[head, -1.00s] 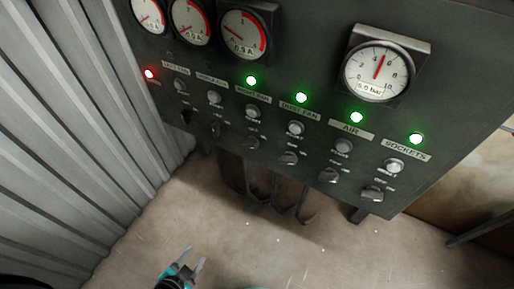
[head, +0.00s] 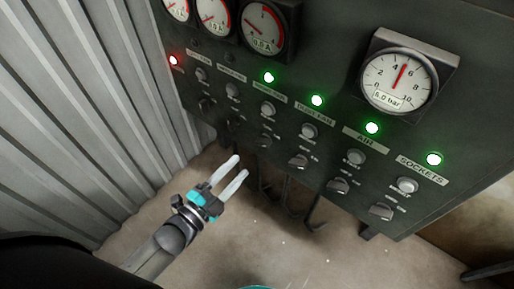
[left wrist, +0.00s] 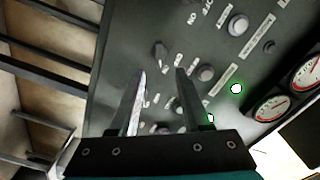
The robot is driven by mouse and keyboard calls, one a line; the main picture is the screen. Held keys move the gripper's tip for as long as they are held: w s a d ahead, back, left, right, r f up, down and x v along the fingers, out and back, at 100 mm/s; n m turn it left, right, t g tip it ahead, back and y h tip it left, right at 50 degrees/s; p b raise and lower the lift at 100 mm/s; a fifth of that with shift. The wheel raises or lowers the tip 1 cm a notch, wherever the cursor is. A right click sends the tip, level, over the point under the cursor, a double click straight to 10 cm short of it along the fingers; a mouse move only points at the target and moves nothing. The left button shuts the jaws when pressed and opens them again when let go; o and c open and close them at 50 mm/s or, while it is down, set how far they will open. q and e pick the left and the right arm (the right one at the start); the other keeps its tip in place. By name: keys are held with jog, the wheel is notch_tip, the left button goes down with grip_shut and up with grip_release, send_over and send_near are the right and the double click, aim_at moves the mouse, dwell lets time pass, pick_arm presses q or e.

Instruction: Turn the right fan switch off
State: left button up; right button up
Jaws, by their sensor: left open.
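The right fan switch (head: 264,141) is a small dark knob on the grey panel, below the right fan label, a round button and a lit green lamp (head: 268,77). I take it to be the dark knob (left wrist: 160,50) beyond my fingertips in the left wrist view. Its exact lever angle is too small to tell. My left gripper (head: 239,165) is open and empty, below and left of the switch in the head view, apart from it. Its two fingers also show in the left wrist view (left wrist: 160,71), pointing at the panel. My right gripper is not in view.
Similar switches sit close on both sides, including the dust fan switch (head: 298,161) and the air switch (head: 338,186). A pressure gauge (head: 400,80) sticks out above. A corrugated wall (head: 90,110) stands left. Dark bars hang below the panel.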

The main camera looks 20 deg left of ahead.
aim_at(260, 145)
pick_arm(q)
jog(key=b+x, duration=0.1)
jog(key=x, duration=0.7)
jog(key=shift+w+d+f, duration=0.1)
jog(key=shift+w+d, duration=0.05)
jog(key=shift+w, duration=0.2)
grip_shut()
